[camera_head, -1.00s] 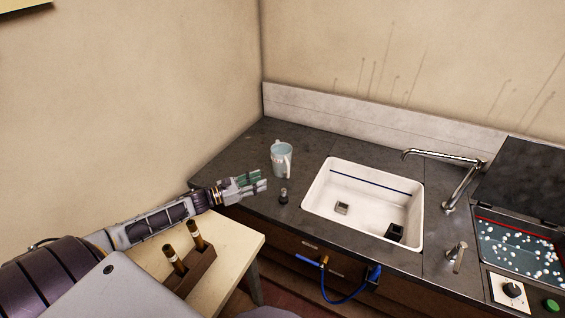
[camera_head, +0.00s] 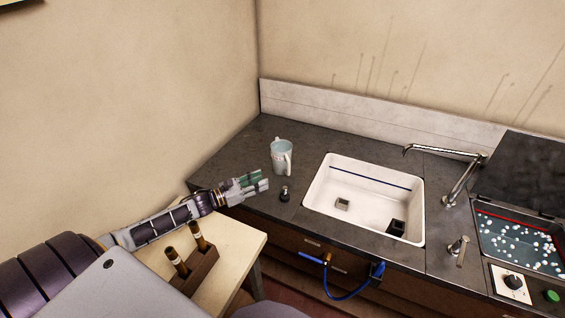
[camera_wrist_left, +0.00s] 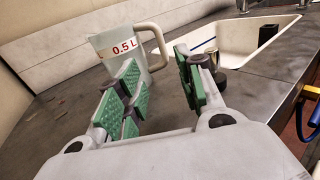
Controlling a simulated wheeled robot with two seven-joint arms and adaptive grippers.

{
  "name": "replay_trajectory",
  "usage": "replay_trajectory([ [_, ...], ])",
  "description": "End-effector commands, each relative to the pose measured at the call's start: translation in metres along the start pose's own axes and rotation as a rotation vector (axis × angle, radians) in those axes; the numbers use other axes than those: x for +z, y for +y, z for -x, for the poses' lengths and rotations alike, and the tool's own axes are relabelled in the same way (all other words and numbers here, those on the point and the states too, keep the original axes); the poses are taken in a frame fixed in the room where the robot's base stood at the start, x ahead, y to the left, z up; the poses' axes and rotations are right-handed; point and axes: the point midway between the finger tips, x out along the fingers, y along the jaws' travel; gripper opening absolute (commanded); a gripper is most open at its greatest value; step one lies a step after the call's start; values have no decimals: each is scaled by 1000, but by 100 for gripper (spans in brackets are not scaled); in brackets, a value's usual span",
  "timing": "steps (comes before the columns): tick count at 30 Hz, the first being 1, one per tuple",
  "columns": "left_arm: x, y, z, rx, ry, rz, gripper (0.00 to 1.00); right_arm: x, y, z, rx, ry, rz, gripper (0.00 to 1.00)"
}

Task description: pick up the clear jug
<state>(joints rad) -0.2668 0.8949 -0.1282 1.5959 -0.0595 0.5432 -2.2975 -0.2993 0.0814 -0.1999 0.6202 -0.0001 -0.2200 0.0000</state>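The clear jug (camera_head: 280,156) stands upright on the dark counter to the left of the sink, its handle toward the sink side. In the left wrist view the jug (camera_wrist_left: 122,50) shows a red "0.5 L" mark and a pale handle, beyond the fingers. My left gripper (camera_head: 264,181) is at the counter's front left edge, short of the jug and apart from it. In the left wrist view its green-padded fingers (camera_wrist_left: 160,92) are spread with nothing between them. My right gripper is not in view.
A small dark knob-like fitting (camera_head: 284,193) stands on the counter near my left fingertips. The white sink (camera_head: 313,190) and its tap (camera_head: 440,153) lie to the right. A wooden holder (camera_head: 196,270) with two sticks is on the pale table (camera_head: 236,257) below my arm.

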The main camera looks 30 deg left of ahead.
Motion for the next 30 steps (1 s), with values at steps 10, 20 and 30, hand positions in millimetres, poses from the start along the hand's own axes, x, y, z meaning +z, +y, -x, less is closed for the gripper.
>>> replay_trajectory([
  [10,-2,0,-24,0,0,-1,37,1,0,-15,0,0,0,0],
  [20,-2,0,-46,-1,-1,0,37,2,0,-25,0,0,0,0],
  [30,-2,0,-67,-1,-1,0,37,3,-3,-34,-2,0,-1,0],
])
